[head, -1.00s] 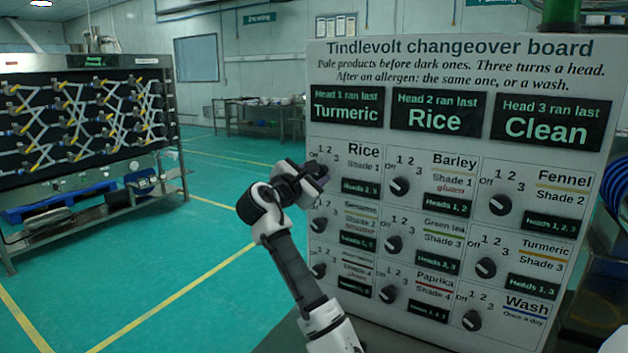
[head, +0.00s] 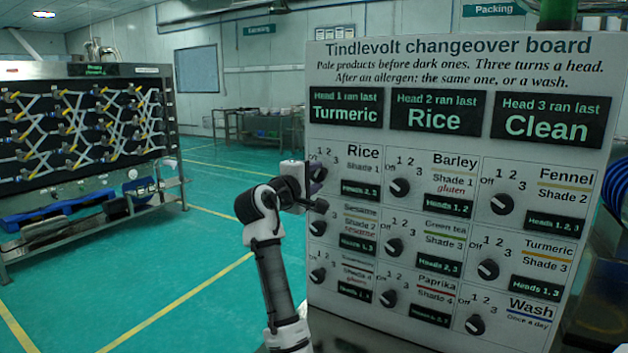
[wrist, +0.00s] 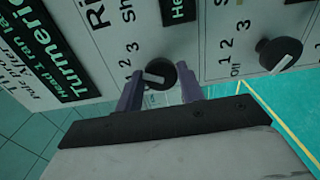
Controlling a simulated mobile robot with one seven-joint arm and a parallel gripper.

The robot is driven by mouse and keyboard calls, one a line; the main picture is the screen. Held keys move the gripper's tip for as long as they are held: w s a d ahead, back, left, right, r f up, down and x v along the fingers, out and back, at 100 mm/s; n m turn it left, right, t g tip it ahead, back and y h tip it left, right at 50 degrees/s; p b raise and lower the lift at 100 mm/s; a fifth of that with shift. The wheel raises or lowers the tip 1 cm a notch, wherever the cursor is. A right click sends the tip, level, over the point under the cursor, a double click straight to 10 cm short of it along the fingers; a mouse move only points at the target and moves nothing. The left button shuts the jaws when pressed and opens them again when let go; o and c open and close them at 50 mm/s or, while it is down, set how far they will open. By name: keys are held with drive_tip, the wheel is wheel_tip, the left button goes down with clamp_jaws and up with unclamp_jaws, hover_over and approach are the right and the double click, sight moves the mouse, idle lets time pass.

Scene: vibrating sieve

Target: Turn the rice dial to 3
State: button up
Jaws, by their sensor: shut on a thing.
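The rice dial (head: 317,172) is a round black knob with a white pointer line, at the top left of the white changeover board (head: 450,160). It also shows in the wrist view (wrist: 160,72), where its pointer lies toward the left, near the scale's lower numbers; the exact mark is unclear. The head view partly hides the dial.
The sesame dial (wrist: 279,55) sits close beside the rice dial. Other dials, such as the barley dial (head: 400,188), fill the board to the right and below. A sieve machine (head: 80,130) stands at the left, with open green floor between.

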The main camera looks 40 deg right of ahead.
drive_tip(key=m, duration=0.6)
drive_tip(key=shift+f+b, duration=0.25)
drive_tip(key=shift+b, duration=0.05)
idle(0.4)
drive_tip(key=o, duration=1)
drive_tip(key=shift+r, duration=0.1)
drive_tip(key=shift+a, duration=0.1)
drive_tip(key=b+v, duration=0.3)
drive_tip(key=v, duration=1)
drive_tip(key=shift+a, duration=0.35)
